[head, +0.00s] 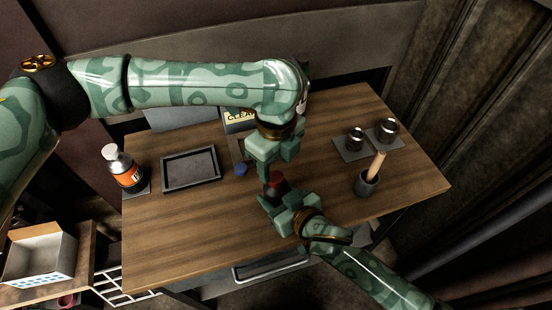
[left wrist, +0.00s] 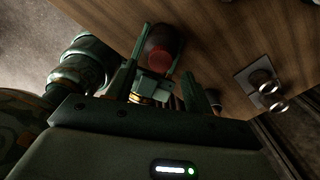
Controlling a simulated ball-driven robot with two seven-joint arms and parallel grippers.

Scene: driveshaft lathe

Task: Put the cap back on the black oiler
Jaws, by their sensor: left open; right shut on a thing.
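My right gripper (head: 277,196) is shut on a dark cylinder with a red top, which looks like the black oiler (head: 276,181), and holds it near the middle of the table. The oiler also shows in the left wrist view (left wrist: 163,38), where its round red end, apparently the cap (left wrist: 159,60), faces my left gripper (left wrist: 158,78). I cannot tell whether the red part is fully seated. My left gripper, also in the head view (head: 275,164), is open just above the oiler, its fingers pointing down around the red end. The grippers hide much of the oiler.
A small blue thing (head: 241,169) lies left of the grippers. A dark tray (head: 190,168) and an orange-labelled bottle (head: 127,172) stand further left. The front left table is clear.

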